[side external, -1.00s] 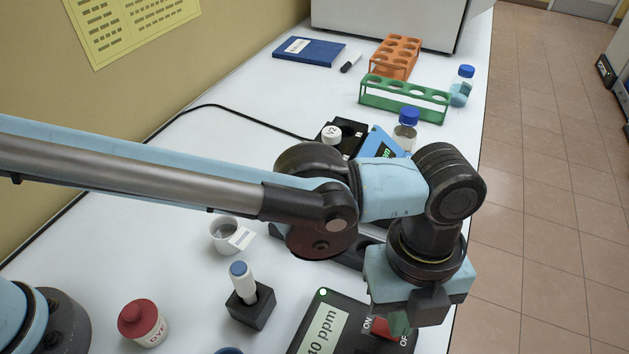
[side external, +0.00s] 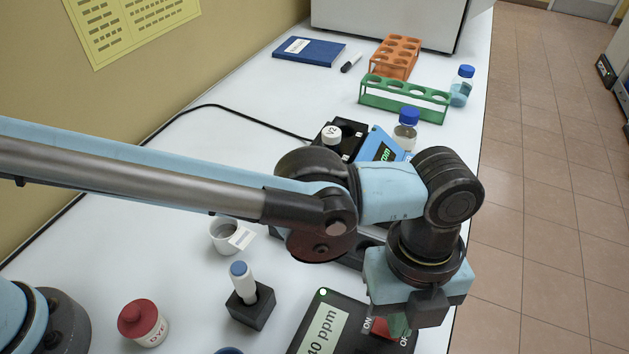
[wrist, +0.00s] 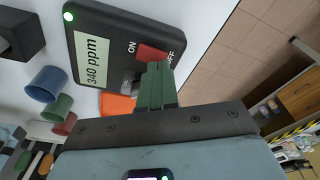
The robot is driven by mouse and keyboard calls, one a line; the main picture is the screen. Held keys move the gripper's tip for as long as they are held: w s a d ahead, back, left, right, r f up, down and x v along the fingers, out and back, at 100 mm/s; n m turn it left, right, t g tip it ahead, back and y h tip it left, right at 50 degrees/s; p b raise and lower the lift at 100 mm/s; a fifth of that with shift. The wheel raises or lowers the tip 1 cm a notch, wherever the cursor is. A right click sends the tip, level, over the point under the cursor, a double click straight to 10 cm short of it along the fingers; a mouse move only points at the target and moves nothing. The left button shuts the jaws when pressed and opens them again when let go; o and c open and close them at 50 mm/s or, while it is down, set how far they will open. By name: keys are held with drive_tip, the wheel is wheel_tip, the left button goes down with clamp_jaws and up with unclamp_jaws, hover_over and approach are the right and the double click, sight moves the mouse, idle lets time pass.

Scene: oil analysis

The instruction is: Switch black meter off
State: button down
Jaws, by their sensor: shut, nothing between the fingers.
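The black meter (side external: 322,318) lies at the front right of the bench, partly hidden by my gripper in the side view. Its screen reads 340 ppm in the wrist view (wrist: 93,62), and its green lamp is lit. A red rocker switch (wrist: 152,53) sits between the ON and OFF labels; it also shows in the side view (side external: 380,327). My gripper (wrist: 155,68) is shut and empty, with its green fingertips right at the switch, towards the OFF side. I cannot tell whether they touch it.
A black holder with a blue-capped stick (side external: 249,304) and a red-capped dye bottle (side external: 143,322) stand left of the meter. A blue device (side external: 383,147), a green rack (side external: 404,98) and an orange rack (side external: 396,55) are farther back. The bench edge is close on the right.

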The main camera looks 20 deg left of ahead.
drive_tip(key=shift+f, duration=0.65)
drive_tip(key=shift+r, duration=0.15)
wheel_tip(320, 180, up, 7)
idle(1.0)
drive_tip(key=w+a+r+n+t+h, duration=0.1)
drive_tip(key=w+a+r+n, duration=0.15)
drive_tip(key=a+n, duration=0.4)
drive_tip(key=w+a+r+n+t, duration=0.1)
drive_tip(key=w+a+n+t, duration=0.2)
drive_tip(key=a, duration=0.6)
drive_tip(key=w+a+r+n+h, duration=0.1)
drive_tip(key=w+a+r+n, duration=0.1)
drive_tip(key=w+a+n, duration=0.45)
drive_tip(key=s+a+f+n+t+y, duration=0.1)
drive_tip(key=s+a+f+n+t, duration=0.1)
drive_tip(key=a+n, duration=0.5)
drive_tip(key=s+a+f+n+t+y, duration=0.1)
drive_tip(key=s+a+n, duration=0.4)
drive_tip(key=a, duration=1)
drive_tip(key=shift+f+n+t+y, duration=0.4)
drive_tip(key=shift+f+n+t, duration=0.2)
drive_tip(key=shift+n+t, duration=0.35)
